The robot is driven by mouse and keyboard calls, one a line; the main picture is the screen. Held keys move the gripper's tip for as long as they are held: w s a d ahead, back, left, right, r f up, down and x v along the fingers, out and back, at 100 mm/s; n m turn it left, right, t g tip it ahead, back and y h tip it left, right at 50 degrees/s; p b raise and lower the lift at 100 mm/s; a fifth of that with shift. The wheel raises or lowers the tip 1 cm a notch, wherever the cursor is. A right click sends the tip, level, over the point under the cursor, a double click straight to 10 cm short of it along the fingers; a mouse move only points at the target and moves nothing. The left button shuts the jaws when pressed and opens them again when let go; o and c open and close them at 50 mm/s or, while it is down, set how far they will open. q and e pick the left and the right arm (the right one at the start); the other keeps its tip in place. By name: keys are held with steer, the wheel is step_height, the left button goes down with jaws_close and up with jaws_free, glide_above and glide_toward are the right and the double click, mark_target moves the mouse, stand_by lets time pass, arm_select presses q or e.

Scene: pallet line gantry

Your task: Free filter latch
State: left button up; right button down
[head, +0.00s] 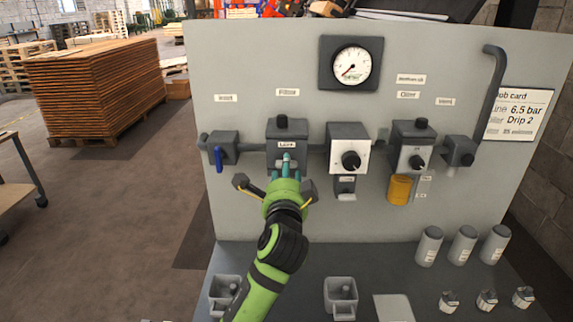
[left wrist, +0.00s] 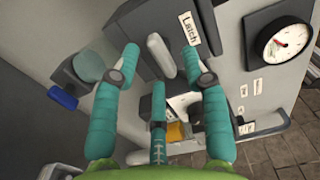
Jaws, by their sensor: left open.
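The filter unit (head: 288,128) is a dark grey block on the upright panel, under a "Filter" label. Its white "Latch" label also shows in the left wrist view (left wrist: 189,28). A pale rounded bar (left wrist: 160,55), which looks like the latch, sits beside that label. My left gripper (head: 287,168) is at the lower front of the filter unit and hides part of it. In the left wrist view its teal fingers (left wrist: 167,72) are spread either side of the pale bar, with a third finger below. I cannot tell whether they touch it. My right gripper is not in view.
A blue lever (head: 219,158) on the inlet valve is left of my gripper. A knob (head: 351,160) and an amber bowl (head: 399,190) are to the right. A gauge (head: 350,66) is above. Grey cylinders (head: 429,246) and holders (head: 340,297) stand on the shelf (head: 400,262).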

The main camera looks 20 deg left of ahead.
arm_select(q)
steer(key=shift+x, duration=1)
jaws_close()
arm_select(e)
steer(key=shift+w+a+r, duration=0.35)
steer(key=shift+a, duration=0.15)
arm_select(q)
steer(key=shift+p, duration=0.3)
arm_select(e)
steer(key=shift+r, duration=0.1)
